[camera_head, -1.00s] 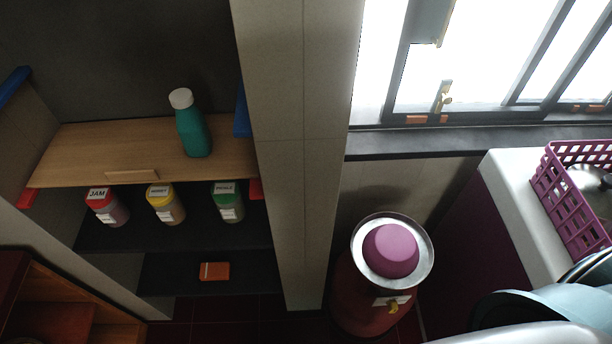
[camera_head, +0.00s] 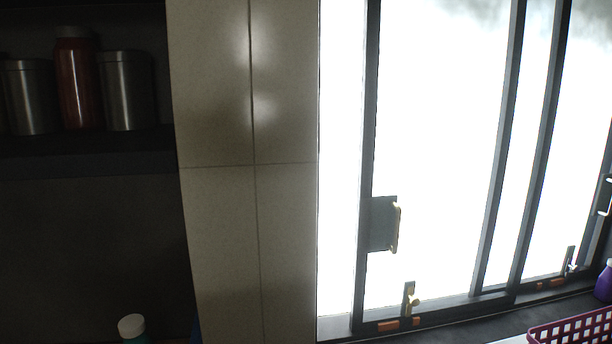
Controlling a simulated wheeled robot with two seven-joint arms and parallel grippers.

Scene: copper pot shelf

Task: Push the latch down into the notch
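In the head view a brass latch (camera_head: 411,300) sits on a dark upright plate at the bottom of the sliding window's left frame. An orange block (camera_head: 388,326) lies just below it on the sill rail; the notch itself is too small to make out. A second latch (camera_head: 571,262) of the same kind is at the lower right of the window, with orange pieces (camera_head: 551,284) beside it. A dark plate with a brass handle (camera_head: 396,227) is on the window frame above the first latch. Neither of my grippers is in view.
A tiled pillar (camera_head: 217,220) stands left of the window. A dark shelf (camera_head: 90,150) holds two metal canisters and a red bottle (camera_head: 77,85). A white-capped teal bottle (camera_head: 132,328) shows at the bottom. A purple basket (camera_head: 575,332) and purple bottle (camera_head: 604,283) are at the lower right.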

